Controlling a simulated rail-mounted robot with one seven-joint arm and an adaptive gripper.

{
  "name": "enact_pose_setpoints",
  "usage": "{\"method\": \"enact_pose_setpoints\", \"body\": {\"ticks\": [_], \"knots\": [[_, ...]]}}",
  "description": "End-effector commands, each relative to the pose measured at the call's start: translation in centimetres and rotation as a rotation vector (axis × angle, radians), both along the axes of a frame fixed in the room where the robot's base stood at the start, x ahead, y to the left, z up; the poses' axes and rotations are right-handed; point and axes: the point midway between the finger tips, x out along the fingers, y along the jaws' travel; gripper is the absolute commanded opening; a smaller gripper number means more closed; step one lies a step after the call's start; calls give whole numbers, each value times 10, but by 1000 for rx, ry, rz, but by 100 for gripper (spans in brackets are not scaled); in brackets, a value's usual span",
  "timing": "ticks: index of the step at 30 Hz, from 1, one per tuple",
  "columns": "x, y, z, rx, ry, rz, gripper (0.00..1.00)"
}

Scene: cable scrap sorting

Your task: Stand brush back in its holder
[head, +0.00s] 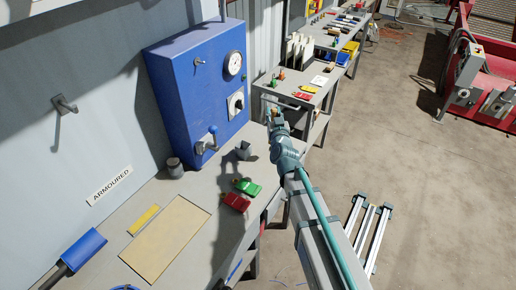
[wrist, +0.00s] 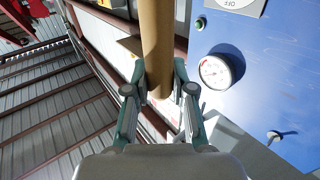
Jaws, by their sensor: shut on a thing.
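My gripper (wrist: 158,78) is shut on a tan, round handle (wrist: 156,35) in the wrist view; I take it to be the brush. The handle runs up out of the top of that view, so its far end is hidden. In the head view my gripper (head: 270,116) is over the back right of the near bench, and the brush is too small there to tell apart. Two small grey cups stand on the bench, one at the left (head: 174,167) and one just left of my arm (head: 243,151). I cannot tell which is the holder.
A blue panel box (head: 195,85) with a gauge (head: 233,63) and lever stands at the bench's back. Green (head: 247,187) and red (head: 236,202) items lie near the front edge. A tan mat (head: 165,240) lies at left. A second bench (head: 300,95) with trays stands beyond.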

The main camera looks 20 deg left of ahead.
Motion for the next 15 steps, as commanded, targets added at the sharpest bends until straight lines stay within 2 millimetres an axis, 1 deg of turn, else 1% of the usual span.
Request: {"method": "enact_pose_setpoints", "body": {"ticks": [1,3,6,9,10,13,15], "knots": [[2,28,4,2,0,27,0],[-1,55,7,2,1,54,0],[-5,86,10,1,2,84,0],[-8,107,12,1,2,105,0],[-9,112,13,-1,3,109,0],[-11,121,10,-1,4,119,0],[-12,124,1,-2,4,122,0]]}}
